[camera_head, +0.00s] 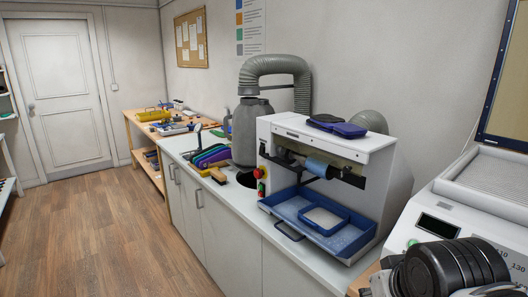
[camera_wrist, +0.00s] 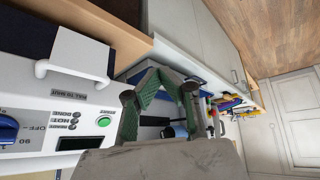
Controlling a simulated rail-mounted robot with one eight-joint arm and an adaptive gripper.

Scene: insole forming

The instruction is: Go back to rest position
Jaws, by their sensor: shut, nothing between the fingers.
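My gripper (camera_wrist: 159,71) shows in the wrist view, its green-padded fingers coming together at the tips, shut and empty. It hangs in front of the white machine with a green button (camera_wrist: 104,122) and a white handle (camera_wrist: 66,58). In the head view, a dark, rounded part of my arm (camera_head: 448,268) is at the lower right, over the white machine with a display (camera_head: 437,226). My gripper's fingers cannot be made out in the head view.
A white grinding machine (camera_head: 330,142) with a blue tray (camera_head: 285,208) stands on the counter. Beyond it are a grey canister with a hose (camera_head: 250,128), coloured insoles (camera_head: 210,156) and a wooden bench (camera_head: 139,131). The wooden floor (camera_head: 95,230) at the left is clear.

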